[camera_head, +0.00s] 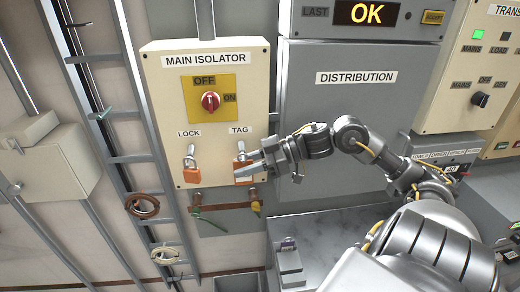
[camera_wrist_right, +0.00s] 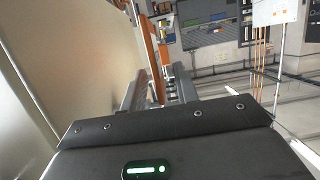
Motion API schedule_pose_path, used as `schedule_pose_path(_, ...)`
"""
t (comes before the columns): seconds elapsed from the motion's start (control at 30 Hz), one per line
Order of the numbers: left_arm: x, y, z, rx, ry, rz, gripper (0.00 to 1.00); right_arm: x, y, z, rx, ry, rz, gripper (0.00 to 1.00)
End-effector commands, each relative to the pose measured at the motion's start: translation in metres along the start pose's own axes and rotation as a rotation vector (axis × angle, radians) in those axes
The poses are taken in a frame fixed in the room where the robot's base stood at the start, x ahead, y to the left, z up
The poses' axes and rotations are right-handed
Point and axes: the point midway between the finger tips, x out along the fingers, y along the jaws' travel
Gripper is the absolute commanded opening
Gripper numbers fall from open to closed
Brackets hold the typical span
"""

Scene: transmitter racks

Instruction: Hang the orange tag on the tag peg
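The orange tag (camera_head: 243,179) is at the peg under the TAG label on the cream MAIN ISOLATOR panel (camera_head: 160,70). It looks hung there, but my fingers cover part of it and the peg, so its seat cannot be told exactly. My right gripper (camera_head: 243,166) comes from the right, with its fingertips at the tag. In the right wrist view the tag (camera_wrist_right: 152,60) stands between the fingers (camera_wrist_right: 160,88). The fingers are apart, with a gap showing beside the tag. My left gripper is not in view.
An orange padlock (camera_head: 191,172) hangs under the LOCK label, left of the tag. A red rotary switch (camera_head: 210,101) sits above. A brown strip with green and yellow leads (camera_head: 222,208) is just below the panel. The grey DISTRIBUTION cabinet (camera_head: 350,100) stands to the right.

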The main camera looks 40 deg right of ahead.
Motion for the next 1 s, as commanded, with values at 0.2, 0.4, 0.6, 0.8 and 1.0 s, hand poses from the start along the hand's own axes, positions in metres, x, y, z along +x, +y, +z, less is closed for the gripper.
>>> schedule_pose_path(0.2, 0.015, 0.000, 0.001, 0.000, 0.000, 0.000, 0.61, -0.026, 0.000, 0.004, 0.000, -0.001, 0.001, 0.30)
schedule_pose_path(0.4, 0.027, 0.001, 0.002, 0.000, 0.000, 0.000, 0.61, -0.058, 0.001, 0.004, 0.000, 0.000, 0.002, 0.30)
schedule_pose_path(0.6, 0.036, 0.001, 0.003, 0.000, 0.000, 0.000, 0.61, -0.086, 0.001, 0.002, 0.000, 0.000, 0.001, 0.30)
schedule_pose_path(0.8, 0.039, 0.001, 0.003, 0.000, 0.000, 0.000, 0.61, -0.100, 0.001, 0.001, 0.000, 0.000, 0.000, 0.30)
schedule_pose_path(1.0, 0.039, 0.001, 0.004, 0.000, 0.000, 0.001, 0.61, -0.102, 0.001, 0.000, 0.000, 0.000, -0.001, 0.30)
